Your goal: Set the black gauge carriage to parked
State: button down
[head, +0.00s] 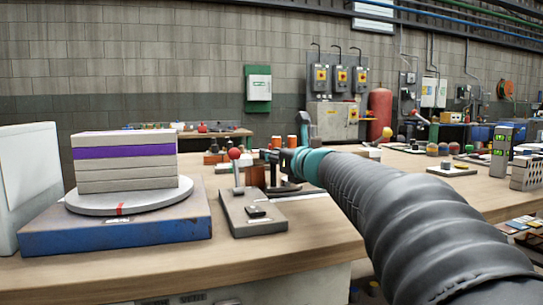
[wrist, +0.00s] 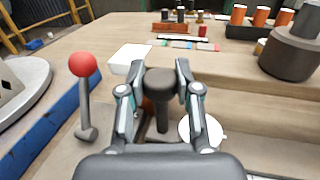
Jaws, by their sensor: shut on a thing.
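My gripper (wrist: 160,90) is shut on a dark round-topped knob (wrist: 161,78) on a short post, with one finger on each side of it in the wrist view. The knob appears to belong to the black gauge carriage, whose lower part is mostly hidden by my gripper. In the head view my gripper (head: 272,160) is at the far end of a grey base plate (head: 255,222) on the bench, and a black foot (head: 284,188) shows below it. A lever with a red ball (wrist: 83,65) stands left of the knob. No parked mark is readable.
In the head view a blue turntable base (head: 120,240) with a stack of slabs (head: 125,160) stands left of the plate.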

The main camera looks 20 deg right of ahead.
jog(key=shift+a, duration=0.2)
jog(key=c, duration=0.8)
grip_release()
jog(key=shift+a, duration=0.2)
jog(key=shift+d, duration=0.1)
jog(key=shift+s+d, duration=0.25)
jog(key=shift+s, duration=0.2)
jog(key=v, duration=1.1)
